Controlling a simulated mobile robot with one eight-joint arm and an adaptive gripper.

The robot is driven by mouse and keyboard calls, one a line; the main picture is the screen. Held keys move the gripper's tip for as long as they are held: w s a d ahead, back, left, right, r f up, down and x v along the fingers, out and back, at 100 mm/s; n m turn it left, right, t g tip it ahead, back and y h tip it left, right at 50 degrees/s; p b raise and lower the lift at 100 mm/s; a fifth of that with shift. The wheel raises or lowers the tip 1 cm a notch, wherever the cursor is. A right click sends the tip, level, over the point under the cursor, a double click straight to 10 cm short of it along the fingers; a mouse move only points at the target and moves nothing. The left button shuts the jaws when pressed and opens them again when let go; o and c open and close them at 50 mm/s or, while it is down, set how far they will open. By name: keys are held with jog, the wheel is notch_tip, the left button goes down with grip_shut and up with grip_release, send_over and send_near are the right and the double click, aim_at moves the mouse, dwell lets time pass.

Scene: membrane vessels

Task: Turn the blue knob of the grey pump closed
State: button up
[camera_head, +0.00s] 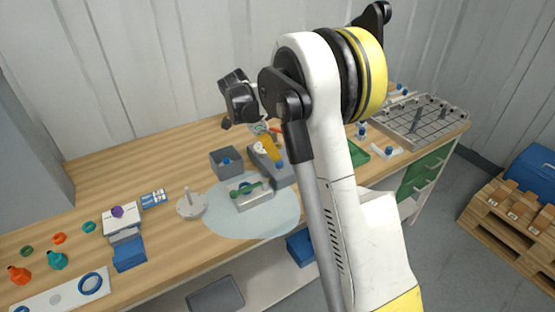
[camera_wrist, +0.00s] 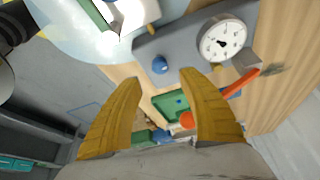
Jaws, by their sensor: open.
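The grey pump (camera_head: 284,178) sits on the wooden bench, partly hidden by my arm in the head view. In the wrist view the pump (camera_wrist: 183,48) fills the upper middle. Its blue knob (camera_wrist: 160,64) shows just beyond and between my yellow fingertips; it also shows in the head view (camera_head: 280,164). My gripper (camera_wrist: 160,78) is open with nothing between the fingers, and the knob looks apart from them. In the head view the yellow fingers of my gripper (camera_head: 268,148) are above the pump. A white dial gauge (camera_wrist: 222,38) stands beside the knob.
A red-handled brush (camera_wrist: 242,84) and a green tray (camera_wrist: 175,104) lie near the pump. In the head view, a grey box (camera_head: 226,170) and a pale vessel with a green handle (camera_head: 245,200) stand close by. Bare bench (camera_head: 120,165) lies at the left.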

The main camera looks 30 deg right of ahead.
jog(key=v, duration=0.5)
jog(key=shift+r, duration=0.15)
